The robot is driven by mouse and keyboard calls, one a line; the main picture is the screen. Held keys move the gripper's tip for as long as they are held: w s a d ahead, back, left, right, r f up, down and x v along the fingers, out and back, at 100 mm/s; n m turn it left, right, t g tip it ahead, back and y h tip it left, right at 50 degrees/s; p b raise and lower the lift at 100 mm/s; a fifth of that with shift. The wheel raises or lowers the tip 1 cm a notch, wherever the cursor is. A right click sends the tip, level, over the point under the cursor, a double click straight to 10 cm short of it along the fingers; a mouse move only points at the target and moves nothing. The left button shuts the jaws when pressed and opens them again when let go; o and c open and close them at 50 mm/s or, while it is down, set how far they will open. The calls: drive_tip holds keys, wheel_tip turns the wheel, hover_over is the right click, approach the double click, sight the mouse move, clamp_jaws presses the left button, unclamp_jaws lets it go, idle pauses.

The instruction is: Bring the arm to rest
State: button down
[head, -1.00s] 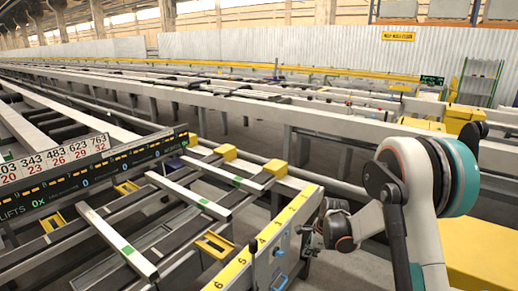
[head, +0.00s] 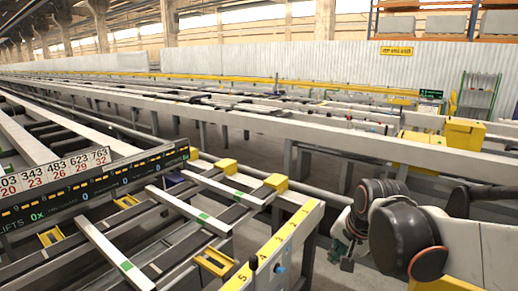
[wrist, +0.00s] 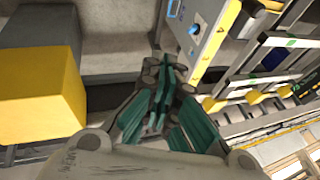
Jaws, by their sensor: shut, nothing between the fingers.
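My arm comes in from the right side of the head view, its dark joints and pale links folded near the lower right. My gripper (head: 346,262) hangs low at the end of the arm, just right of the runout table's end plate (head: 285,262). In the wrist view my gripper (wrist: 160,88) is shut and empty, with teal and grey fingers together. The end plate with a blue knob (wrist: 205,35) lies beyond the fingers, to the upper right. I see no contact between gripper and table.
A yellow-topped rail with numbers (head: 277,240) runs along the table's near end. White crossbars with green marks (head: 116,251) lie on the table. A yellow block (wrist: 42,100) stands left in the wrist view. A yellow cabinet (head: 463,137) stands behind the arm.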

drive_tip(key=s+r+n+t, duration=0.1)
drive_tip(key=s+n, duration=0.7)
drive_tip(key=s, duration=0.8)
drive_tip(key=shift+s+d+t+h, duration=0.2)
drive_tip(key=shift+d+t+h, duration=0.1)
drive_tip(key=shift+t, duration=0.1)
drive_tip(key=shift+a, duration=0.1)
idle(0.8)
